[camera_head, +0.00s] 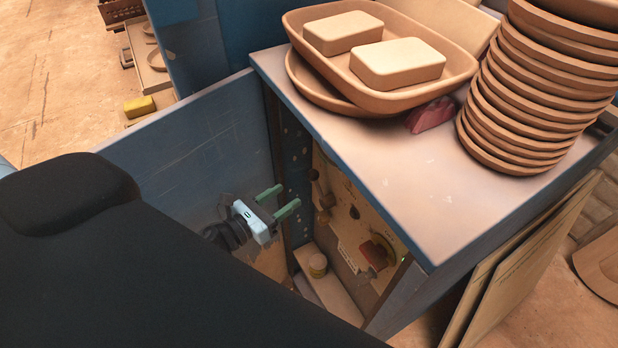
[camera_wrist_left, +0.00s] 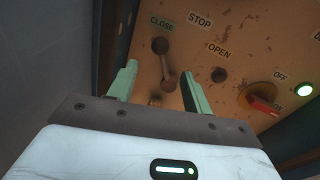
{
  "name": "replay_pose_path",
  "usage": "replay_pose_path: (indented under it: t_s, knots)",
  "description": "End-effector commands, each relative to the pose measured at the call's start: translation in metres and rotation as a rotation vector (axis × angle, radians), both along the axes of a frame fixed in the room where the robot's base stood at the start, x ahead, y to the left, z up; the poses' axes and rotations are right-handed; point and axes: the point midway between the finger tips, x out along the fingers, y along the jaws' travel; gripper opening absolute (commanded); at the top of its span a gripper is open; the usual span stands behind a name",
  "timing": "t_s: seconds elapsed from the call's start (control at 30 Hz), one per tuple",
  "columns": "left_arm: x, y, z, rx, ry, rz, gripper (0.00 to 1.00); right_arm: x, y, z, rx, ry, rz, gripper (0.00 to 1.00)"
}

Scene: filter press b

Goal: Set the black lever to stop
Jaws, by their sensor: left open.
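The lever (camera_wrist_left: 165,65) with its dark round knob is on the worn tan control panel (camera_wrist_left: 190,50). Its knob points up toward the CLOSE label (camera_wrist_left: 162,23). The STOP label (camera_wrist_left: 200,20) is to the right of the knob, and the OPEN label (camera_wrist_left: 219,50) is lower right. In the head view, the lever (camera_head: 321,192) shows small inside the cabinet. My left gripper (camera_head: 283,200) is open and faces the panel. In the wrist view, the lever appears between its green fingers (camera_wrist_left: 160,85); contact cannot be told. My right gripper is not in view.
A red rotary switch (camera_wrist_left: 263,104) and a lit green lamp (camera_wrist_left: 303,91) are right of the lever. The open blue door (camera_head: 180,150) is left of my gripper. The cabinet top (camera_head: 420,190) overhangs the panel and holds stacked trays (camera_head: 530,90).

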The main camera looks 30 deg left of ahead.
Motion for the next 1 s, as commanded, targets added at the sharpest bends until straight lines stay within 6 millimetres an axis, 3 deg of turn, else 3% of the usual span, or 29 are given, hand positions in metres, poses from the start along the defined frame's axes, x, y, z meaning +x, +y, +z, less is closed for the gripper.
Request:
replay_pose_path:
  t_s: [0.2, 0.47, 0.8, 1.0]
  knots:
    - [0.009, 0.002, 0.006, 0.142, -0.067, -0.027, 0.50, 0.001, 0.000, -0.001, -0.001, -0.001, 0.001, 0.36]
    - [0.017, 0.000, 0.008, 0.141, -0.070, -0.026, 0.50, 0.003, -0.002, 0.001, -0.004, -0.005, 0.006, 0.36]
    - [0.062, -0.016, 0.010, 0.139, -0.072, -0.026, 0.50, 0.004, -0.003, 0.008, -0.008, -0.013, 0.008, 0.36]
    - [0.079, -0.023, 0.008, 0.139, -0.068, -0.026, 0.50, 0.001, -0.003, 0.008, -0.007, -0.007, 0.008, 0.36]
